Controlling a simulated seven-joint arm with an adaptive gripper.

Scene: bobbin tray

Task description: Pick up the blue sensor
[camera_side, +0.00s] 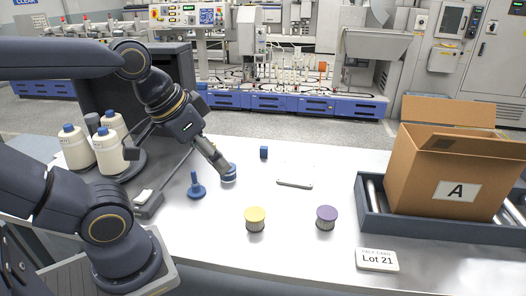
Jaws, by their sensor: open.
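My gripper (222,168) points down and to the right over the metal table, with its tip right at a round blue piece (229,178). Its fingers are too small to make out clearly, and they overlap the top of this piece. I cannot tell whether they touch it. A small dark blue block (264,152) stands on the table to the right of and behind my gripper. A blue peg on a round base (196,190) stands upright to the left of the gripper tip. I cannot tell for certain which blue item is the sensor.
A yellow-topped spool (255,219) and a purple-topped spool (326,218) stand in front. A flat grey bar (295,183) lies mid-table. White bottles (75,148) stand left, beside a small grey device (147,203). A cardboard box (455,175) and a "Lot 21" sign (377,260) are right.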

